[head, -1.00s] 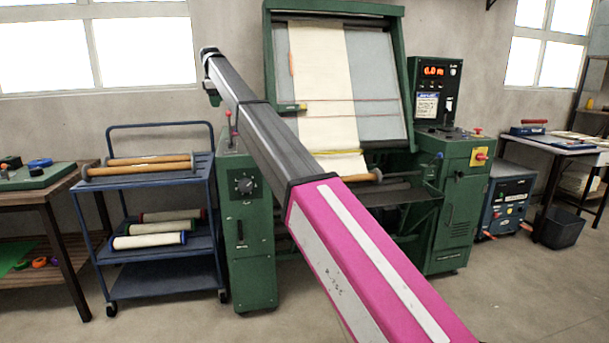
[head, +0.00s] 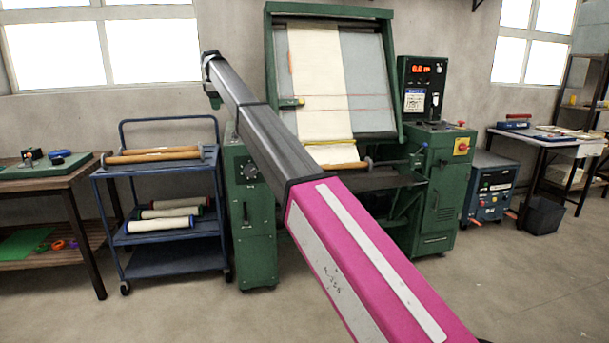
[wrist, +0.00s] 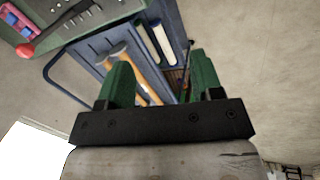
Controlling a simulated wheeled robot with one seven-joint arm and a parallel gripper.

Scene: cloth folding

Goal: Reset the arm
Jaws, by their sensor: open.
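My arm (head: 262,135) runs from the lower right to the upper left in the head view, in front of the green machine. In the wrist view my gripper (wrist: 162,72) is open, with its two green fingers apart and nothing between them. Behind the fingers is the blue cart (wrist: 88,50) with its wooden rollers (wrist: 138,70) and pale rolls (wrist: 155,42), well apart from the gripper.
The green machine (head: 438,185) stands ahead. The blue cart (head: 165,255) and a wooden table (head: 75,183) stand to the left. At the right are a blue unit (head: 490,190), a black bin (head: 542,215) and another table (head: 565,148). The floor in front is clear.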

